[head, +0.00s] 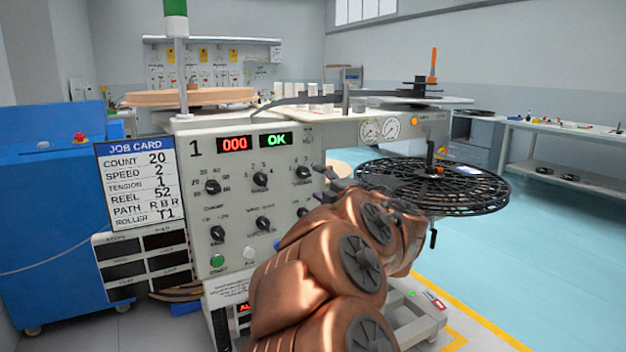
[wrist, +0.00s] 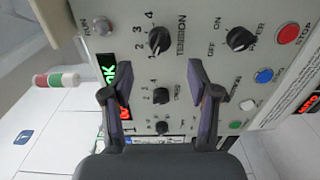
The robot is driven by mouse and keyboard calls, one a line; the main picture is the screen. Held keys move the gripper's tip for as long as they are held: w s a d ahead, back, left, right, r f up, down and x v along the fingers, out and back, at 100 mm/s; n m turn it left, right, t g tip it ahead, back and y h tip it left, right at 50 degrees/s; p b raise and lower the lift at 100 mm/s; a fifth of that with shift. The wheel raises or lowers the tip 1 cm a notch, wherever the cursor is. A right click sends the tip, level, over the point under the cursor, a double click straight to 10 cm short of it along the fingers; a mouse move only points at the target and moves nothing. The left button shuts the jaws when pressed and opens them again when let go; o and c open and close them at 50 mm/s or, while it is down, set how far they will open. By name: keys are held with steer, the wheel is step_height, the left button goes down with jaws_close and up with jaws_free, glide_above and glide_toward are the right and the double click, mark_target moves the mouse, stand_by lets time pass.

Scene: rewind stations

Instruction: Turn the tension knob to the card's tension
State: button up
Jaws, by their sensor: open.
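The job card (head: 136,182) in the head view reads tension 1. The tension knob (head: 302,172) is the black knob at the right of the panel's upper row. In the wrist view the tension knob (wrist: 159,41) sits beside the word TENSION, with 1 to 4 around it. I cannot tell its setting surely. My gripper (wrist: 158,72) is open and empty, its fingers pointing at the panel. The tension knob shows just past the fingertips, roughly centred between their lines, with no visible contact. In the head view my arm hides most of the gripper.
The speed knob (wrist: 160,96) and count knob (wrist: 162,128) appear between the fingers. A black reel (head: 432,186) stands right of my arm. Displays read 000 (head: 234,144) and OK (head: 276,140).

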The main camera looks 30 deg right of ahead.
steer(key=shift+s+a, duration=0.2)
steer(key=shift+s, duration=2.1)
steer(key=s+d+r+m+g+h+p, duration=0.3)
steer(key=s+r+m+g+h+p, duration=0.25)
steer(key=r+m+h+p, duration=0.45)
steer(key=s+a+f+m+g+y+p, duration=0.3)
steer(key=s+a+m+g+y+p, duration=0.1)
steer(key=s+a+p, duration=0.35)
steer(key=s+a+f+m+g+y+p, duration=0.3)
steer(key=s+a+m+g+p, duration=0.1)
steer(key=s+a+p, duration=0.35)
steer(key=s+a+g+y+p, duration=0.4)
steer(key=s+a+g+p, duration=0.1)
steer(key=s+a, duration=1)
steer(key=shift+r+n+g+y+p, duration=0.3)
steer(key=shift+r+n+g+p, duration=0.1)
steer(key=shift+g, duration=0.25)
